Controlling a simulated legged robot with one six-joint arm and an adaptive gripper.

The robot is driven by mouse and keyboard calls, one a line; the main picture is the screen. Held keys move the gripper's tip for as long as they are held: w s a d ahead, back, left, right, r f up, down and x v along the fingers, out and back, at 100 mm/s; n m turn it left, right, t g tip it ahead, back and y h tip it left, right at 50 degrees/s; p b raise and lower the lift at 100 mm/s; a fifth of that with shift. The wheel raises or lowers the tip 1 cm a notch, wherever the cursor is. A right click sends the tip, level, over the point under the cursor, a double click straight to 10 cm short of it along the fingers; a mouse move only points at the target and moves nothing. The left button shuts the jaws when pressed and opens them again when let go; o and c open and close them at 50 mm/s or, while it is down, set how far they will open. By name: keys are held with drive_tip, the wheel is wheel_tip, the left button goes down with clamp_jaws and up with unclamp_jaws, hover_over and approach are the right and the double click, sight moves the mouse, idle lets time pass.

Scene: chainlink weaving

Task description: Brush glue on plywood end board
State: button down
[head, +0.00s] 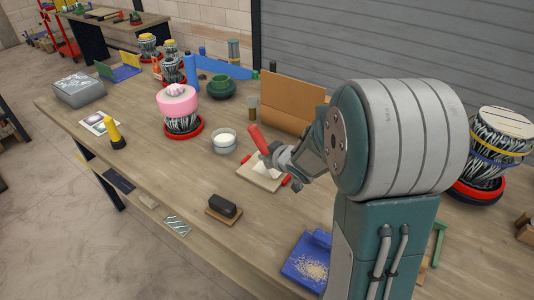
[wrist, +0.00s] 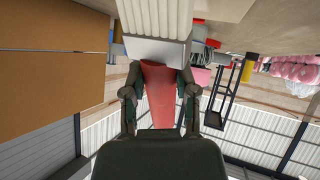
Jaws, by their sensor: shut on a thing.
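My gripper (head: 272,156) is shut on the red handle (head: 258,138) of a brush, tilted over the plywood end board. In the wrist view the red handle (wrist: 160,90) sits between both fingers, with the broad white brush head (wrist: 157,50) beyond it. The pale plywood board (head: 257,184) lies flat on the bench with red pieces at its ends. A white patch shows on it below my gripper; I cannot tell whether this is bristles or glue, or whether the brush touches. A clear bowl of white glue (head: 224,142) stands to the left.
A brown upright panel (head: 292,102) stands behind the board. A pink-topped drum (head: 178,104) is at left, a larger drum (head: 486,150) at right. A dark block (head: 222,206) and blue tray (head: 304,266) lie in front. Bench space left of the board is fairly clear.

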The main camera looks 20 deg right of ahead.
drive_tip(key=shift+r, duration=3.45)
drive_tip(key=shift+f, duration=3.05)
drive_tip(key=c, duration=1.1)
unclamp_jaws()
clamp_jaws()
